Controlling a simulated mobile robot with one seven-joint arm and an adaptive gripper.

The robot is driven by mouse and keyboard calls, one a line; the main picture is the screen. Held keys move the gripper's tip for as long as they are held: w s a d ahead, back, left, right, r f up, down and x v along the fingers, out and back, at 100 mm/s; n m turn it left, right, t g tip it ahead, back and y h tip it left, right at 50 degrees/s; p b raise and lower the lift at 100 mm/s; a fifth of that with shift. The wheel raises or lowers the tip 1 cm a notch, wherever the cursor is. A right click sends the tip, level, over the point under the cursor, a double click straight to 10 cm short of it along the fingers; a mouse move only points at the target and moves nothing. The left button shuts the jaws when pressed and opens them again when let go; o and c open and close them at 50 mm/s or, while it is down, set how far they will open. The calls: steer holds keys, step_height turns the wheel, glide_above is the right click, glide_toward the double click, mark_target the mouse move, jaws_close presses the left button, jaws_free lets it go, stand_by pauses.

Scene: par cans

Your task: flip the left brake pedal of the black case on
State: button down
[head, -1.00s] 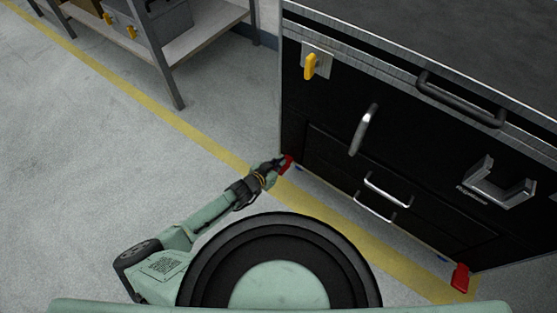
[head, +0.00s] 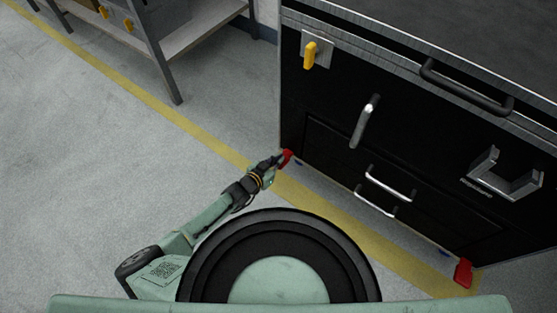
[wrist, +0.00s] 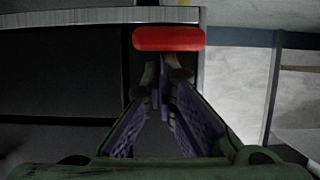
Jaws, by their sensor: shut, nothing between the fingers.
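The black case (head: 330,120) stands at the right in the head view. Its left brake pedal (head: 287,157) is red and sits at the foot of the case's left front corner. In the wrist view the red pedal (wrist: 168,38) lies level across the top middle, just beyond the fingertips. My gripper (head: 279,160) is shut and empty, with its tips close to the pedal. In the wrist view the fingertips (wrist: 162,80) meet just below the pedal; I cannot tell whether they touch it. The pedal's tilt is hard to judge.
A second red pedal (head: 463,273) is at the case's right front corner. Silver drawer handles (head: 390,184) and a yellow latch (head: 309,55) stick out from the front. A grey shelf (head: 205,45) stands at the back left. The floor at left is clear.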

steer(key=shift+s+a+f+b, duration=0.1)
steer(key=shift+f+b, duration=0.2)
steer(key=shift+s+a+f+t+b, duration=0.15)
steer(key=shift+f+t+b, duration=0.25)
steer(key=shift+b, duration=0.3)
steer(key=shift+s+a+f+b, duration=0.15)
steer(key=shift+s+f+b, duration=0.05)
steer(key=shift+f+b, duration=0.5)
steer(key=shift+s+a+f+b, duration=0.1)
steer(key=shift+s+f+b, duration=0.1)
steer(key=shift+f+b, duration=0.5)
steer(key=shift+f, duration=0.3)
steer(key=shift+r, duration=0.1)
